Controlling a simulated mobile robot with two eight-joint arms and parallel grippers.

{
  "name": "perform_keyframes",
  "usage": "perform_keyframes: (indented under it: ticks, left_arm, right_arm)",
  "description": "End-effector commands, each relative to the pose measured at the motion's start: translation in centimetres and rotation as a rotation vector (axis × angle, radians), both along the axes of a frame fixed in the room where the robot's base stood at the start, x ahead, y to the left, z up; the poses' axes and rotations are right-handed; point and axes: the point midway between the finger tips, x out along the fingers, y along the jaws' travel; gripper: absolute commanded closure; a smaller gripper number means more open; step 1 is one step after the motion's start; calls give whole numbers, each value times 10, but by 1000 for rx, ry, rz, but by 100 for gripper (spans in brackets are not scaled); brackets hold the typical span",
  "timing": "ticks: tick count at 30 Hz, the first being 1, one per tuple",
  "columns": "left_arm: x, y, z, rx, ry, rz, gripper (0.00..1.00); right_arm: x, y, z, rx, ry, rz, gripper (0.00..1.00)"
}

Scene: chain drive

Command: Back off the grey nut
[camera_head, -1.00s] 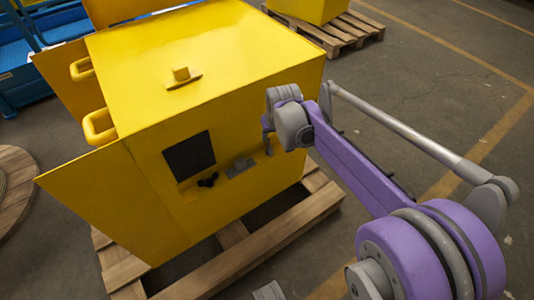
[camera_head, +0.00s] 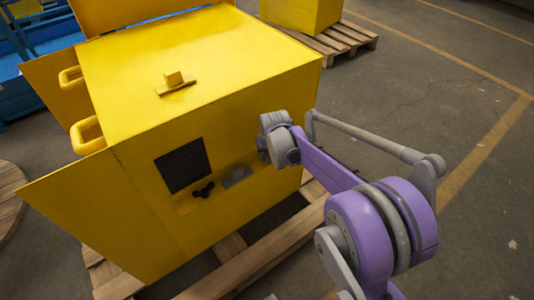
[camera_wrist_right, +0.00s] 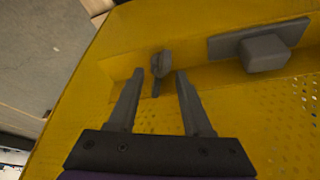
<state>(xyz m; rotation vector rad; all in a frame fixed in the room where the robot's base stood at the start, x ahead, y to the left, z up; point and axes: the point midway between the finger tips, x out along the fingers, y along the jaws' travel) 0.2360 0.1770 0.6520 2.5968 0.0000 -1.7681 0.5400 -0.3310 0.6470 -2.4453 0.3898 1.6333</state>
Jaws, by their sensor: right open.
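The grey nut (camera_wrist_right: 161,64) shows in the right wrist view as a small grey winged piece standing on the yellow sheet metal. It lies just beyond and between the two fingertips. My right gripper (camera_wrist_right: 153,78) is open, with nothing between its fingers. In the head view my right gripper (camera_head: 264,146) is at the right part of the yellow housing's front face (camera_head: 235,205). It is small there, and I cannot make out the nut, which seems hidden behind it. My left gripper is in neither view.
A grey block on a plate (camera_wrist_right: 264,51) sits right of the nut in the wrist view. The front face also has a black window (camera_head: 182,166) and a dark lobed knob (camera_head: 203,190). The housing stands on a wooden pallet (camera_head: 245,265). Open floor lies to the right.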

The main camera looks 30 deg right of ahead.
Motion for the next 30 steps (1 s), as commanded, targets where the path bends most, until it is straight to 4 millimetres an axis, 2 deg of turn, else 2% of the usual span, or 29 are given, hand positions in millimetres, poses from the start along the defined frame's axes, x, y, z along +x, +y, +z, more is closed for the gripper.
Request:
perform_keyframes:
  ticks: [4, 12, 23, 30]
  left_arm:
    - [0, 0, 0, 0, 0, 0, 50]
    - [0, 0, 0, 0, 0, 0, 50]
    - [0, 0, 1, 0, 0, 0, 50]
    - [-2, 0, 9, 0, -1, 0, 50]
  right_arm:
    - [0, 0, 0, 0, 0, 0, 50]
    - [0, 0, 0, 0, 0, 0, 99]
    - [0, 0, 1, 0, 0, 5, 100]
    - [-1, -1, 2, 0, 0, 77, 100]
